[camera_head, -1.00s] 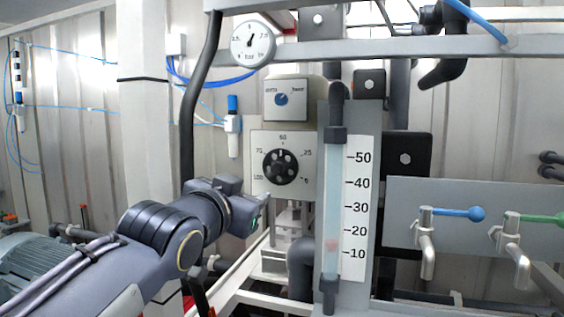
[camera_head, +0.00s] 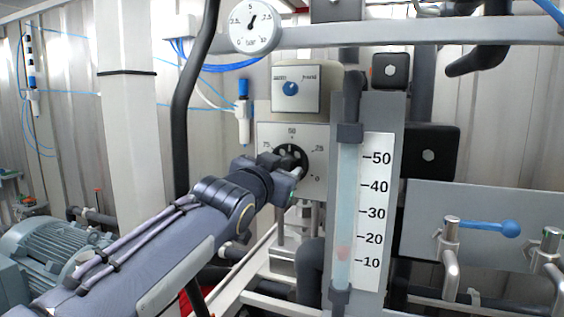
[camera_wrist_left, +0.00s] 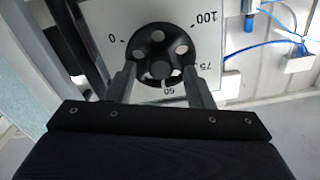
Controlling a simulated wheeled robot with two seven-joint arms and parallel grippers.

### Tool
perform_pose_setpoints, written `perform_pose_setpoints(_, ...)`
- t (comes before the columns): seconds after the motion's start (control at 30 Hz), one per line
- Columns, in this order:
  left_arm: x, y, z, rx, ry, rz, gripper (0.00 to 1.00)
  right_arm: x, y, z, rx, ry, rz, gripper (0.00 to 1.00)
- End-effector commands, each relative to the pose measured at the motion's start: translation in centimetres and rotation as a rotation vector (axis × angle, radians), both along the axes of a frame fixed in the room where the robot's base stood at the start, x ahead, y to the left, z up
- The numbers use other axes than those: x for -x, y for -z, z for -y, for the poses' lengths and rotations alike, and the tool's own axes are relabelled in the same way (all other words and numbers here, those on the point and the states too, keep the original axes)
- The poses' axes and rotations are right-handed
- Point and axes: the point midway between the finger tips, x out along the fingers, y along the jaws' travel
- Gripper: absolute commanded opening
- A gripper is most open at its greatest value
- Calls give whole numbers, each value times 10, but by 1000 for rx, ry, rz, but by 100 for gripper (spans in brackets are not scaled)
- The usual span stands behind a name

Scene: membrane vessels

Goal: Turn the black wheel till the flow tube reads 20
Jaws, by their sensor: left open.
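The black wheel (camera_head: 291,153) sits on a white dial plate (camera_head: 318,140) marked from 0 to 100. In the left wrist view the wheel (camera_wrist_left: 160,38) has several round holes, and a white mark on it points near the 50 label. My left gripper (camera_head: 287,169) is at the wheel, covering its lower part in the head view. In the wrist view its open fingers (camera_wrist_left: 158,74) stand either side of the wheel's near part; I cannot tell if they touch. The flow tube (camera_head: 347,200) has a pinkish float (camera_head: 343,253) between 10 and 20, around 14. My right gripper is out of view.
A smaller panel with a blue knob (camera_head: 291,88) is above the wheel. A pressure gauge (camera_head: 254,28) hangs at the top. A blue-handled valve (camera_head: 480,228) is at right. The flow tube's backing plate stands close right of the wheel.

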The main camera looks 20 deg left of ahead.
Motion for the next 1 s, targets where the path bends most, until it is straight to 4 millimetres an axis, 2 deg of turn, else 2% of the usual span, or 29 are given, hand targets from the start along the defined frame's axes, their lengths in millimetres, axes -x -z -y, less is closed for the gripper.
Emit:
perform_pose_setpoints(0.2,-11,0,-3,2,-2,0,48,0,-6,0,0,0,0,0)
perform_pose_setpoints(0.57,-13,0,-2,2,0,1,48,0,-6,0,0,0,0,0)
perform_pose_setpoints(0.67,-13,0,-2,2,0,1,37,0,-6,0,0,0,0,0)
perform_pose_setpoints(0.9,-13,0,-2,2,0,1,6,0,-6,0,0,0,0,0)
perform_pose_setpoints(1.0,-13,1,-2,18,0,2,3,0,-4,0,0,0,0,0)
